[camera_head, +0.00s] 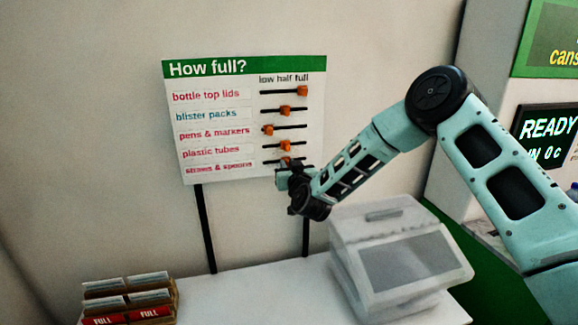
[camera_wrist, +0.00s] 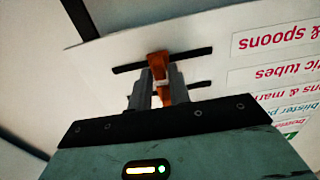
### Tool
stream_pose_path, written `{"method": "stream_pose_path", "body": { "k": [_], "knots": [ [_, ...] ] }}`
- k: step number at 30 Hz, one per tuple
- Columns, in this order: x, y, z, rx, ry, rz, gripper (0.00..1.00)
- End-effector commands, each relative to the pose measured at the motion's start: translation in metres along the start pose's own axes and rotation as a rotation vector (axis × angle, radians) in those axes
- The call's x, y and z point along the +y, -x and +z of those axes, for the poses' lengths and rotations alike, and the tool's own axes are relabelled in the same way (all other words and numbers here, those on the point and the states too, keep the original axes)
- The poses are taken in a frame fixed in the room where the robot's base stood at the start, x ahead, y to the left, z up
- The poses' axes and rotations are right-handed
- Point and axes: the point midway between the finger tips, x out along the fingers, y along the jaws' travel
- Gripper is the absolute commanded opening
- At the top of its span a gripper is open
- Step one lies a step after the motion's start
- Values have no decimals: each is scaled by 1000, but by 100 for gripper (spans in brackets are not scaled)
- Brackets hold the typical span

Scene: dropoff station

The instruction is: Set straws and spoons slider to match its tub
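The straws & spoons row (camera_head: 218,168) is lowest. Its orange slider (camera_wrist: 158,64) sits near the middle of its track (camera_wrist: 128,68) in the wrist view. My gripper (camera_wrist: 160,76) has its fingers on both sides of this slider, which fills the gap between the fingertips. No tub labelled for straws and spoons can be made out.
The plastic tubes slider (camera_head: 286,146) is just above my gripper. A pale box with a slanted front (camera_head: 400,260) stands on the white table (camera_head: 250,292) below my arm. A READY screen (camera_head: 548,135) is at right.

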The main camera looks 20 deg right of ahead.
Motion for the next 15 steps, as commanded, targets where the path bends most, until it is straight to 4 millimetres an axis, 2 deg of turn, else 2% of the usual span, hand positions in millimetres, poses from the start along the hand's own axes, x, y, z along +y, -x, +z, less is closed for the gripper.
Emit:
{"method": "stream_pose_path", "body": {
  "k": [2, 8, 15],
  "knots": [
    [0, 0, 0, 0, 0, 0, 0],
    [-4, 0, 1, 1, 1, -2, 0],
    [-38, 0, 4, 4, 1, -5, 0]
  ]
}}
